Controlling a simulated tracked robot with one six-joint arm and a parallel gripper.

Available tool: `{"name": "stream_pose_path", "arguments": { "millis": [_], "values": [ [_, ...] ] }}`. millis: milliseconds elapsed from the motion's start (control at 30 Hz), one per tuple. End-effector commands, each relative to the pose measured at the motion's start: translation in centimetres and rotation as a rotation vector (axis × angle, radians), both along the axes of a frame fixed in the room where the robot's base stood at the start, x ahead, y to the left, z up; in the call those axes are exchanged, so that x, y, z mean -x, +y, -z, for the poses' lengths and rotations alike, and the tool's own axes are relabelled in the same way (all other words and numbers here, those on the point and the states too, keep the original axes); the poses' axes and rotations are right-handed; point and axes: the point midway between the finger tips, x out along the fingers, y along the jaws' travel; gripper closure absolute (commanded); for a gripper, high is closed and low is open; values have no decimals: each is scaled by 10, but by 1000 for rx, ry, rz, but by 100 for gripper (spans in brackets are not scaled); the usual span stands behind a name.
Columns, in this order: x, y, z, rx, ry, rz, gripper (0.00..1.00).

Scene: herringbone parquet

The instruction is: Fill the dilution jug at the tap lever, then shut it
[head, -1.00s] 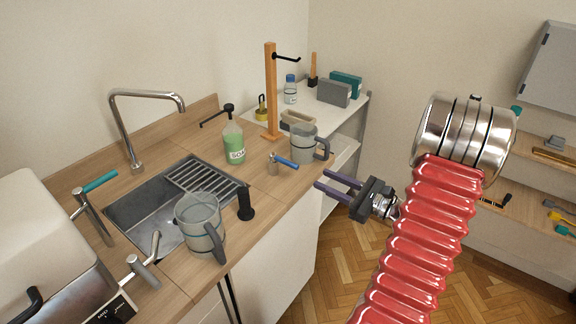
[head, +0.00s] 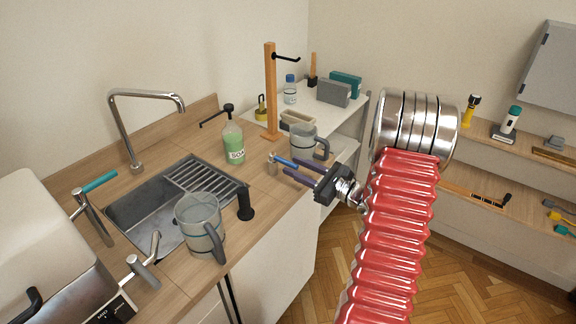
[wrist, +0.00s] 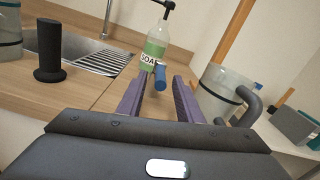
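A clear grey-handled jug (head: 199,219) stands upright by the sink's front right corner. A second similar jug (head: 302,141) stands on the worktop at the back right, and in the wrist view (wrist: 218,92). I cannot tell which is the dilution jug or whether either holds liquid. A blue-handled lever (head: 283,161) on a short metal post is near the second jug. My gripper (head: 289,167) is open, its purple fingers pointing at this lever. In the wrist view the blue handle end (wrist: 160,77) appears between the fingertips; contact is unclear.
A steel sink (head: 135,210) has a curved tap spout (head: 145,94). A teal-handled lever (head: 98,182) and a metal lever (head: 146,268) are at left. A black upright cylinder (head: 245,204), soap bottle (head: 233,143) and wooden post (head: 271,90) stand nearby.

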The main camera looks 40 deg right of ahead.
Motion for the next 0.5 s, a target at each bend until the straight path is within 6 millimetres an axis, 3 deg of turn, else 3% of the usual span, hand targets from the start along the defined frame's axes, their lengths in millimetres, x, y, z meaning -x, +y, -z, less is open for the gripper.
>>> {"name": "stream_pose_path", "arguments": {
  "millis": [200, 500],
  "values": [
    [-23, 9, 0, 0, -1, -1, 67],
    [-29, 10, 0, 0, 0, 0, 67]
  ]
}}
